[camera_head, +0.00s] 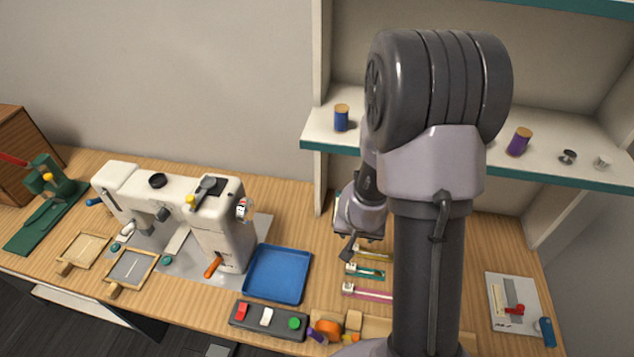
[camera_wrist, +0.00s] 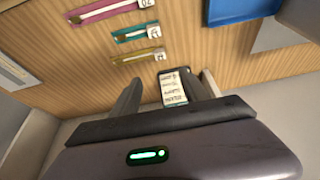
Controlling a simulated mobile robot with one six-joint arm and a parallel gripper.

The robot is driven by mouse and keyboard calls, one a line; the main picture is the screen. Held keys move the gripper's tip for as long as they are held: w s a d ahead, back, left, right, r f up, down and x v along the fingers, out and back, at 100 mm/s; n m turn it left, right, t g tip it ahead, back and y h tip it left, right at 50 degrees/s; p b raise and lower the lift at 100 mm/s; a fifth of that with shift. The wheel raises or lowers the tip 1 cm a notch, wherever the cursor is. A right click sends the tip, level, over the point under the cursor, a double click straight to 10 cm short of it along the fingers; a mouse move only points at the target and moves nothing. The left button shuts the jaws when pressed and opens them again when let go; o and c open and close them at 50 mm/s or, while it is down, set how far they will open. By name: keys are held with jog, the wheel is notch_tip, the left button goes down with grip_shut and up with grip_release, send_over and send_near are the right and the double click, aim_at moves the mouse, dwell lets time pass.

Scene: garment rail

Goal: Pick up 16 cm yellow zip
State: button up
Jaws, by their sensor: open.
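The yellow zip (camera_head: 374,254) lies on the wooden table, partly hidden by my arm in the head view. In the wrist view the yellow zip (camera_wrist: 136,57) lies beyond my fingertips, with a white number tag at its right end. A teal zip (camera_wrist: 130,35) and a longer pink zip (camera_wrist: 100,11) lie in a row with it. My gripper (camera_wrist: 171,78) is open, its two dark fingers spread, apart from the yellow zip. In the head view my gripper (camera_head: 350,240) is beside the zips' tagged ends, mostly hidden.
A dark-edged card with a written list (camera_wrist: 173,88) shows between my fingers in the wrist view. A blue tray (camera_head: 278,274) is left of the zips, and the sewing machine (camera_head: 225,232) stands beyond it. A shelf with spools (camera_head: 518,142) overhangs the back.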

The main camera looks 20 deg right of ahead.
jog(key=b, duration=0.8)
send_over(354, 247)
jog(key=s+a, duration=0.2)
jog(key=s, duration=0.1)
notch_tip(354, 247, down, 11)
jog(key=shift+s+a+r, duration=0.1)
jog(key=shift+r, duration=0.05)
jog(key=x, duration=0.2)
jog(key=b+x, duration=0.1)
jog(key=x, duration=0.1)
jog(key=w+b+x, duration=0.1)
jog(key=x, duration=0.1)
jog(key=shift+w+d+r, duration=0.1)
jog(key=shift+d+r, duration=0.15)
jog(key=shift+d, duration=0.1)
jog(key=shift+r, duration=0.1)
jog(key=shift+c, duration=0.4)
grip_shut()
